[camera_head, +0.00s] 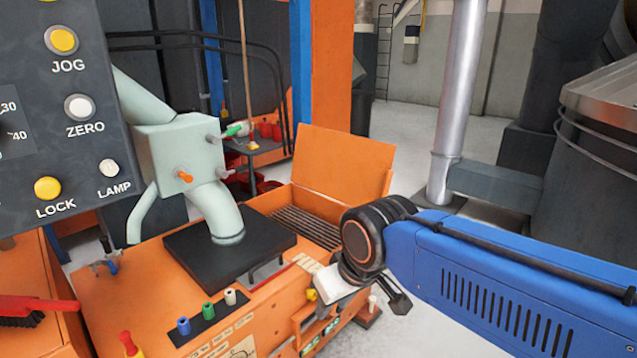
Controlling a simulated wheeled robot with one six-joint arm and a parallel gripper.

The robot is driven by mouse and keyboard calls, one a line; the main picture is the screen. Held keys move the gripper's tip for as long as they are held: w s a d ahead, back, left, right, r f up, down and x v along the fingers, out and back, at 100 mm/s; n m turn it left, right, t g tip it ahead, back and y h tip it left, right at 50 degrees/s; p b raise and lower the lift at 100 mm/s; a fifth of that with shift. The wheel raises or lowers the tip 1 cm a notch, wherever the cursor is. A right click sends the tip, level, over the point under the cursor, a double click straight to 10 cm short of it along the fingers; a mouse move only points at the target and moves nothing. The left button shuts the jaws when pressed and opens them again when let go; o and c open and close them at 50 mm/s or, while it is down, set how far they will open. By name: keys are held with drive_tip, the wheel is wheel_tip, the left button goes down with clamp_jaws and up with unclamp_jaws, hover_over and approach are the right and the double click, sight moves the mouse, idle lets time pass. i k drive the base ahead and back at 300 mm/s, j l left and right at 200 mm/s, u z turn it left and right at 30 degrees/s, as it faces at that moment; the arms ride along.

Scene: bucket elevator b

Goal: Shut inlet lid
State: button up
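The orange inlet lid (345,160) stands raised, tilted back, at the far side of the inlet opening. The inlet (305,222) below it is uncovered and shows a dark slatted grate. My blue arm comes in from the right, and its black wrist covers the inlet's near right corner in the picture. My gripper (398,301) shows only as a small dark part below the wrist, nearer to me than the lid and apart from it. Its fingers are mostly hidden, so I cannot tell whether it is open or shut.
A pale green machine housing (180,150) on a black plate (190,268) stands left of the inlet. A control panel (60,120) fills the upper left. A red brush (35,308) lies at lower left. A silver pipe (460,100) rises behind the lid on the right.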

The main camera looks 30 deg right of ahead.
sight(353, 171)
drive_tip(key=z, duration=1.55)
drive_tip(key=i+l+z, duration=0.15)
drive_tip(key=z, duration=0.3)
drive_tip(key=i+l+z, duration=0.15)
drive_tip(key=z, duration=0.25)
drive_tip(key=i+z, duration=0.2)
drive_tip(key=z, duration=0.25)
drive_tip(key=i+u, duration=0.3)
drive_tip(key=i, duration=0.25)
drive_tip(key=i+u, duration=0.3)
drive_tip(key=i, duration=0.25)
drive_tip(key=i+l+u, duration=0.3)
drive_tip(key=i, duration=0.25)
drive_tip(key=i+j+u, duration=0.25)
drive_tip(key=i+u, duration=0.15)
drive_tip(key=i, duration=0.25)
drive_tip(key=i+u, duration=0.35)
drive_tip(key=i, duration=0.35)
drive_tip(key=i+l+u, duration=0.15)
drive_tip(key=i+u, duration=0.25)
drive_tip(key=i, duration=0.25)
drive_tip(key=i+u, duration=0.25)
drive_tip(key=i, duration=0.25)
drive_tip(key=i+l+u, duration=0.25)
drive_tip(key=i, duration=0.25)
drive_tip(key=i+l+u, duration=0.2)
drive_tip(key=i, duration=0.3)
drive_tip(key=j+u, duration=0.1)
drive_tip(key=u, duration=2.5)
drive_tip(key=k+j+u, duration=0.2)
